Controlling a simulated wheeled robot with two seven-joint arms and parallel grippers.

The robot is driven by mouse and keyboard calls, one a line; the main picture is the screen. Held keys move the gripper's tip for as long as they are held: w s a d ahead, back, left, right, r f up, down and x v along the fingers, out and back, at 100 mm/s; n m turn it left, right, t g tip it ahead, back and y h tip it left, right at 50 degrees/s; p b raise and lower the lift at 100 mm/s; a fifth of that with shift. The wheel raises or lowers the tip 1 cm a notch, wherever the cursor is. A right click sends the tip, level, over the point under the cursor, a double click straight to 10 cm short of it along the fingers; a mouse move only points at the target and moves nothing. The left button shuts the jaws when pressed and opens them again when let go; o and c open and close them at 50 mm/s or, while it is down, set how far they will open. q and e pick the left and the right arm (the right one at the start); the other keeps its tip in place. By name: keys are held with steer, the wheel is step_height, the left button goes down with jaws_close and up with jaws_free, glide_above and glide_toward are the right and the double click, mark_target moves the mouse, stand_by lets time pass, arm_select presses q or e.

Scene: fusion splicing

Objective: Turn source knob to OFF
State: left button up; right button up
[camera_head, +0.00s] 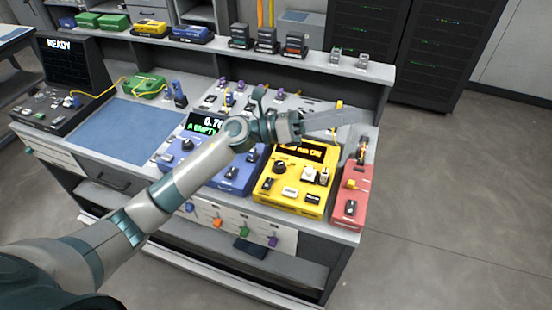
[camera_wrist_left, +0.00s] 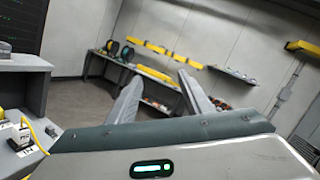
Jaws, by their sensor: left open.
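The yellow unit (camera_head: 265,195) stands near the right end of the bench, with a lit display on its upper face. A dark round knob (camera_head: 279,167) sits below the display at the left; its pointer direction is too small to read. I cannot read a label naming it the source knob. My left gripper (camera_head: 345,123) is above and behind the yellow unit, pointing right, empty and apart from the knob. In the left wrist view its two fingers (camera_wrist_left: 158,78) are spread with nothing between them. My right gripper is not in view.
A blue unit (camera_head: 229,178) with a lit display stands left of the yellow one, partly behind my left arm. A red unit (camera_head: 350,206) stands at its right. A blue mat (camera_head: 128,128) lies farther left. A shelf of small devices runs behind. Open floor (camera_head: 450,200) lies right.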

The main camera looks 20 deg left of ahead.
arm_select(q)
step_height(320, 180, down, 3)
steer(key=m+g+y, duration=0.3)
steer(key=m+g, duration=0.1)
steer(key=m, duration=0.1)
steer(key=m+g+y, duration=0.2)
steer(key=m+y, duration=0.3)
steer(key=y, duration=0.3)
glide_above(278, 164)
steer(key=d, duration=0.3)
step_height(278, 164, down, 6)
steer(key=a+g+y, duration=0.1)
steer(key=a+y, duration=0.2)
steer(key=a, duration=0.7)
steer(key=shift+w+a+r+m+y, duration=0.15)
steer(key=shift+a+r+m+y, duration=0.15)
steer(key=shift+r+y, duration=0.15)
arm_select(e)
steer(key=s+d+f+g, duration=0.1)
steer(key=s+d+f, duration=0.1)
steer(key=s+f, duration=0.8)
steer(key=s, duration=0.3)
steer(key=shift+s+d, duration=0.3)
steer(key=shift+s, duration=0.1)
arm_select(q)
steer(key=shift+d+f, duration=0.1)
steer(key=shift+d, duration=0.05)
